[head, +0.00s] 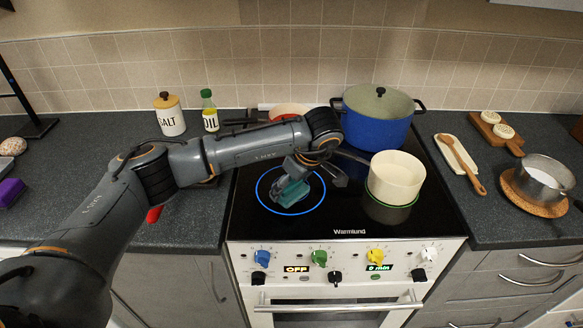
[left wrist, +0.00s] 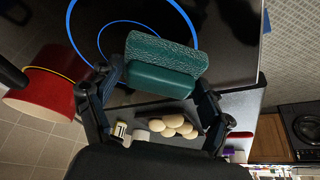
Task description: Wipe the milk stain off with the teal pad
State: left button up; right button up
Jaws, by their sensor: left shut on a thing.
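The teal pad (head: 292,192) is at the front left burner of the black cooktop (head: 340,222), inside the lit blue ring. My left gripper (head: 298,172) is shut on the pad and points down at the glass. In the left wrist view the teal pad (left wrist: 160,68) sits between the two fingers of my left gripper (left wrist: 160,92). I cannot tell whether the pad touches the glass. I see no milk stain; the pad and gripper cover part of the burner area. My right gripper is not in view.
A cream saucepan (head: 396,176) stands close on the right of the pad, and a blue pot (head: 375,125) behind it. A red pan (head: 290,111) is partly hidden behind my arm. A salt jar (head: 170,116) and oil bottle (head: 209,112) stand left.

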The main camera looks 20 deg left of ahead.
pick_arm(q)
jog(key=shift+w+r, duration=0.1)
jog(key=shift+r, duration=0.5)
jog(key=shift+r+p, duration=0.6)
jog(key=shift+r, duration=0.25)
jog(key=shift+r+p, duration=0.45)
jog(key=shift+r, duration=0.5)
jog(key=shift+s, duration=0.2)
